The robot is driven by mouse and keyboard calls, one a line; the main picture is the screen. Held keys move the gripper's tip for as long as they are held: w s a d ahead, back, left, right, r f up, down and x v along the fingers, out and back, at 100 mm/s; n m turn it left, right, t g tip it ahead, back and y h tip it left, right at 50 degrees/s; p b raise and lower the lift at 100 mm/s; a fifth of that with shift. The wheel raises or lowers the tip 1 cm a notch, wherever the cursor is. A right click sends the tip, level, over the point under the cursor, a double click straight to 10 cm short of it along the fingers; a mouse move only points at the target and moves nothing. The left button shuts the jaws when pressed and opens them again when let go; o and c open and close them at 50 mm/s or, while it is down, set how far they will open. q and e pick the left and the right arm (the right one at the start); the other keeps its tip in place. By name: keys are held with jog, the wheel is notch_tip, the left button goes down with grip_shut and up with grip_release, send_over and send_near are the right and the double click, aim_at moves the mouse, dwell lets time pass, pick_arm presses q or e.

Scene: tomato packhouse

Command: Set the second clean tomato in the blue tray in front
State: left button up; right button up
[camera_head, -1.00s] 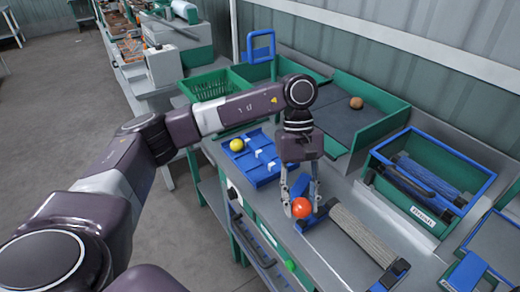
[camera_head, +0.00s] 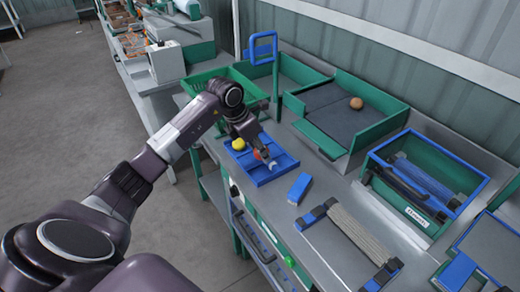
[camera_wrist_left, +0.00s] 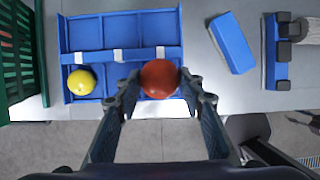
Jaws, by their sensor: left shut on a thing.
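A red tomato (camera_wrist_left: 159,79) is held between the fingertips of my left gripper (camera_wrist_left: 161,88), over the front row of the blue tray (camera_wrist_left: 100,54). In the head view the left gripper (camera_head: 258,149) hangs over the same tray (camera_head: 272,177), with the tomato (camera_head: 260,154) partly hidden by it. Whether the tomato touches the tray cannot be told. A yellow tomato (camera_wrist_left: 81,81) lies in the tray's front left compartment and also shows in the head view (camera_head: 239,144). My right gripper is not in view.
A blue block (camera_head: 300,188) lies on the bench right of the tray. A roller piece (camera_head: 352,237) with blue ends lies farther right. A brown tomato (camera_head: 356,103) sits in a dark-lined green bin (camera_head: 345,151).

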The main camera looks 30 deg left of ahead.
pick_arm(q)
notch_tip(320, 180, down, 5)
jog(key=b, duration=0.3)
jog(key=shift+f+b, duration=0.55)
jog(key=shift+f, duration=0.15)
dwell(0.3)
jog(key=o, duration=0.9)
jog(key=shift+c, duration=0.3)
jog(key=shift+c, duration=1.3)
